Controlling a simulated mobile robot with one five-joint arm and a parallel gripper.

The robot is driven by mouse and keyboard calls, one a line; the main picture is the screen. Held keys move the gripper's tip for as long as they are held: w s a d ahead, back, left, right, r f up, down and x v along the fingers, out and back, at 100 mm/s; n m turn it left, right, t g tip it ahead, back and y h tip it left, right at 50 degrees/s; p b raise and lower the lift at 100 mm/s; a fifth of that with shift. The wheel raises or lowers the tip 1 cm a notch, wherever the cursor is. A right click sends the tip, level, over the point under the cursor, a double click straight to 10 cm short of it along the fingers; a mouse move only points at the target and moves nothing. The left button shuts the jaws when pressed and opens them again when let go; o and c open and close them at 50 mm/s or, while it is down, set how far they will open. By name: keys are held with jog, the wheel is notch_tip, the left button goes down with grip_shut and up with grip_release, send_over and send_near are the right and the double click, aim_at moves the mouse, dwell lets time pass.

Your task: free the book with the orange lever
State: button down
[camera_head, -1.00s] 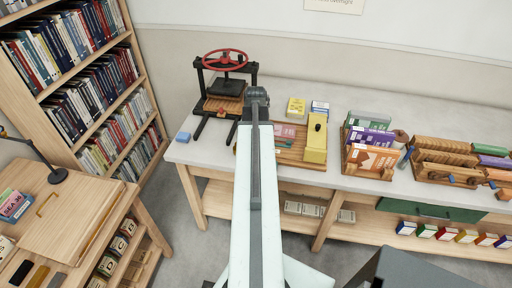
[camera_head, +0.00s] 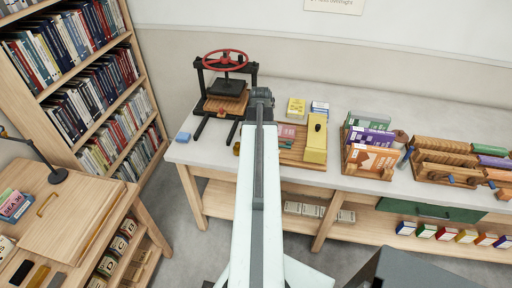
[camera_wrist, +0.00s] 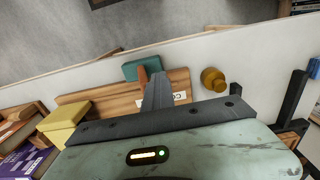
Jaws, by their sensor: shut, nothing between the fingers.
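My gripper (camera_wrist: 158,80) is shut and empty, its dark fingers reaching over a wooden board (camera_wrist: 88,97) on the bench. An orange lever (camera_wrist: 142,78) shows right beside the fingers in the wrist view; I cannot tell whether they touch. A teal block (camera_wrist: 143,68) lies by the lever at the board's bench-front side. A white label is partly hidden behind the fingers. In the head view my arm covers the lever and part of the board (camera_head: 290,157). A pinkish flat piece (camera_head: 287,131) shows on the board; I cannot tell whether it is the book.
A yellow block (camera_head: 314,148) stands at the board's right end. A brass knob (camera_wrist: 212,78) is close by on the bench. A press with a red wheel (camera_head: 225,61) stands at the back left. A book rack (camera_head: 368,172) stands to the right.

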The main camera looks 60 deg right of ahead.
jog(key=shift+s+f, duration=0.1)
jog(key=shift+s, duration=0.65)
jog(key=shift+s, duration=0.35)
jog(key=shift+s, duration=0.1)
